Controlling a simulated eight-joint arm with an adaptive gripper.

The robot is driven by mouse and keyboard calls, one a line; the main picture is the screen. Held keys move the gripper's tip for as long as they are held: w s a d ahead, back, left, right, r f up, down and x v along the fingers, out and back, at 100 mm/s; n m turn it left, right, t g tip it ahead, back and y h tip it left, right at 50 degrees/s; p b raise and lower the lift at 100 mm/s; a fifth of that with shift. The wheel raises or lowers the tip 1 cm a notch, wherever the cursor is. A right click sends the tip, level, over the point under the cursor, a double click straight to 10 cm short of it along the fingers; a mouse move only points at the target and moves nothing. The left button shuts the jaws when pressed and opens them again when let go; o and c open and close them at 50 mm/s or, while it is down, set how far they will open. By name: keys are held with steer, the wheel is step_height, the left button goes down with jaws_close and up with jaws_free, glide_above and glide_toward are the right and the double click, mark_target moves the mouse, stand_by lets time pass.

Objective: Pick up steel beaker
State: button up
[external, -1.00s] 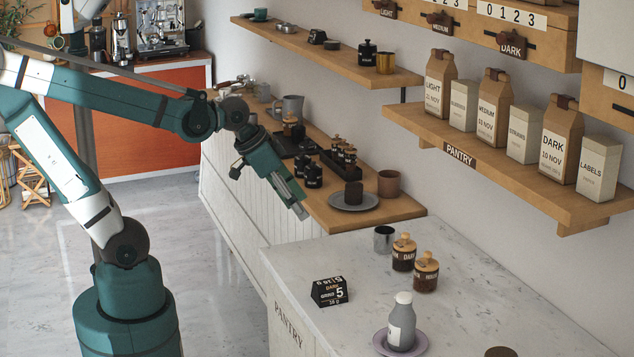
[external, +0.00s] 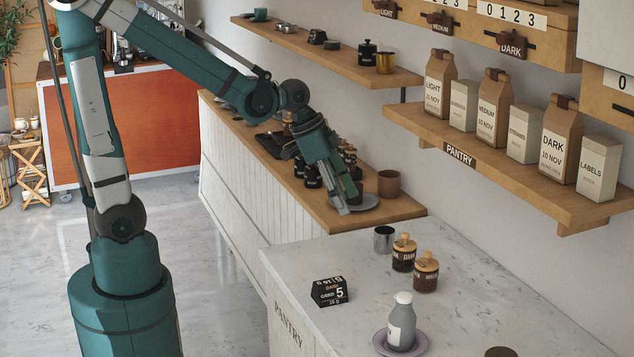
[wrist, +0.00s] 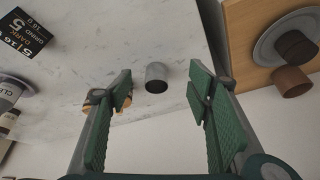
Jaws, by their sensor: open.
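The steel beaker (external: 384,239) is a small grey metal cup, upright on the pale marble counter near its left back part. In the wrist view the beaker (wrist: 157,78) shows its dark open mouth between my spread fingers, farther off and untouched. My gripper (external: 347,207) is open and empty, above the wooden counter's near end, to the left of and higher than the beaker. In the wrist view my gripper (wrist: 160,92) has its two green pads wide apart.
Two cork-lidded jars (external: 404,253) (external: 426,272) stand just right of the beaker. A black label block (external: 329,291) and a grey bottle (external: 402,322) on a saucer stand nearer. A brown cup (external: 389,184) and a grey plate (external: 366,203) are on the wooden counter. A shelf (external: 480,165) overhangs behind.

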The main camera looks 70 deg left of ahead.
mark_target(384, 240)
steer(key=w+d+f+m+g+h+p, duration=0.1)
steer(key=w+d+f+m+p, duration=0.2)
steer(key=w+p, duration=0.2)
steer(key=w, duration=0.2)
steer(key=shift+w+d, duration=0.3)
steer(key=shift+d, duration=0.05)
steer(key=shift+f, duration=0.1)
steer(key=shift+x, duration=1.2)
steer(key=shift+b+x, duration=0.55)
steer(key=shift+x, duration=2.05)
steer(key=shift+s, duration=0.1)
